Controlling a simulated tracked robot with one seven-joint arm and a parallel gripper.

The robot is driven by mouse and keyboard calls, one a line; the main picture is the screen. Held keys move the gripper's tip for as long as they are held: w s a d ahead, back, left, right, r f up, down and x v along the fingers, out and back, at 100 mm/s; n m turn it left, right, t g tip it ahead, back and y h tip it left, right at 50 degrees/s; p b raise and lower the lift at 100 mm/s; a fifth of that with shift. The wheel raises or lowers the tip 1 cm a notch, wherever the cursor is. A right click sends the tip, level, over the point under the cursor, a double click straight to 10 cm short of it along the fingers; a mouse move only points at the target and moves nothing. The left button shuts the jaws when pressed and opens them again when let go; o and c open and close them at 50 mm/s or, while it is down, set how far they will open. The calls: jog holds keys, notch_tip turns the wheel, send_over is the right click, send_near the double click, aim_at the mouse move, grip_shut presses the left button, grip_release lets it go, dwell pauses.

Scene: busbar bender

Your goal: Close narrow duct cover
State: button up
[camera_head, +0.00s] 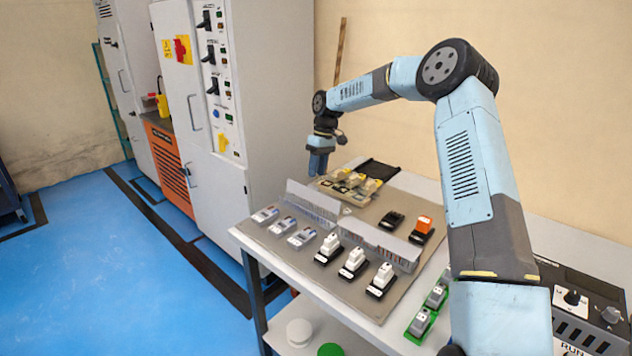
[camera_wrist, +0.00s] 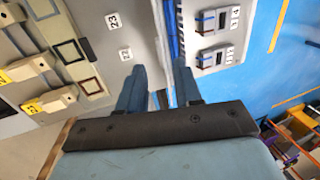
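On the grey mounting panel (camera_head: 342,282), a slotted grey wiring duct (camera_head: 318,209) runs between rows of devices. A pale flap-like cover (camera_head: 313,197) stands raised along its far left part; I cannot tell whether this is the narrow one. A second grey duct length (camera_head: 380,246) lies nearer right. My gripper (camera_head: 319,166) hangs pointing down above the panel's far left end, apart from the duct. In the wrist view my gripper (camera_wrist: 158,88) is open and empty, with a gap between its blue fingers. Blue wires (camera_wrist: 171,35) show uncovered in the duct beyond the fingertips.
Light grey devices (camera_head: 283,226) and white-topped ones (camera_head: 352,262) line the near side. Yellow-tagged parts (camera_head: 349,183) and an orange-topped device (camera_head: 423,225) stand on the far side. A tall grey cabinet (camera_head: 213,120) stands left of the bench.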

aim_at(313, 193)
jog(key=shift+x, duration=2.3)
jog(key=shift+c, duration=0.4)
grip_shut()
jog(key=shift+d+r, duration=0.1)
